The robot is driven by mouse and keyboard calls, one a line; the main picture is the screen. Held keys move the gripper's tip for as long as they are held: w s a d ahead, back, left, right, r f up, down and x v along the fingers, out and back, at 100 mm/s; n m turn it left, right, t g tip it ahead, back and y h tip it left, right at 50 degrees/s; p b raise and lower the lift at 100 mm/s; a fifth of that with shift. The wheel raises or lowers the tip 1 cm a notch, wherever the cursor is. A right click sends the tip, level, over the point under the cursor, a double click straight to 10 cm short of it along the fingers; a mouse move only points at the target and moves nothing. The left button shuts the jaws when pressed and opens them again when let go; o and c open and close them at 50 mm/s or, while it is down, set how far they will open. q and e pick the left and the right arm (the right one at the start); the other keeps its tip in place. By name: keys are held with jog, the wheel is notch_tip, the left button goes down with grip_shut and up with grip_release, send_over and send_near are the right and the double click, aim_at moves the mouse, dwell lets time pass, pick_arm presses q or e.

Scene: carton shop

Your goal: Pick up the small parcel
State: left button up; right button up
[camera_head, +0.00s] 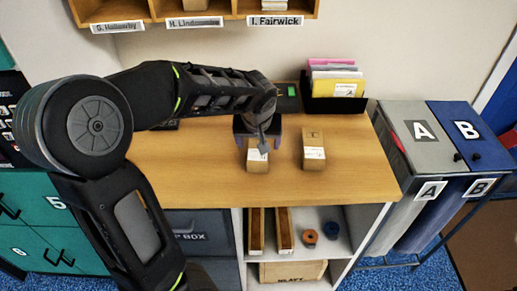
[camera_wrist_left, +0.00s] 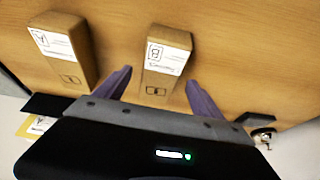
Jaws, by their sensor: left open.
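Two small brown box parcels with white labels stand on the wooden counter. The left parcel (camera_head: 257,163) is partly covered by my left gripper (camera_head: 259,138) in the head view. The left wrist view shows this parcel (camera_wrist_left: 157,86) between the two spread fingers of my left gripper (camera_wrist_left: 160,88), with a gap on each side. The fingers are open and hold nothing. The other parcel (camera_head: 313,158) stands apart to the right and looks slightly larger; it also shows at the left of the wrist view (camera_wrist_left: 75,68). My right gripper is out of view.
A black holder (camera_head: 334,103) with coloured folders stands at the counter's back right. Labelled cubbyholes (camera_head: 222,13) hang above. Grey and blue bins (camera_head: 415,135) marked A and B stand right of the counter. The counter's front right is clear.

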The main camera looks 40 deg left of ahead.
pick_arm(q)
jog(key=x, duration=0.4)
jog(key=shift+r, duration=0.1)
dwell(0.4)
jog(key=c, duration=1.6)
notch_tip(320, 180, up, 10)
dwell(0.7)
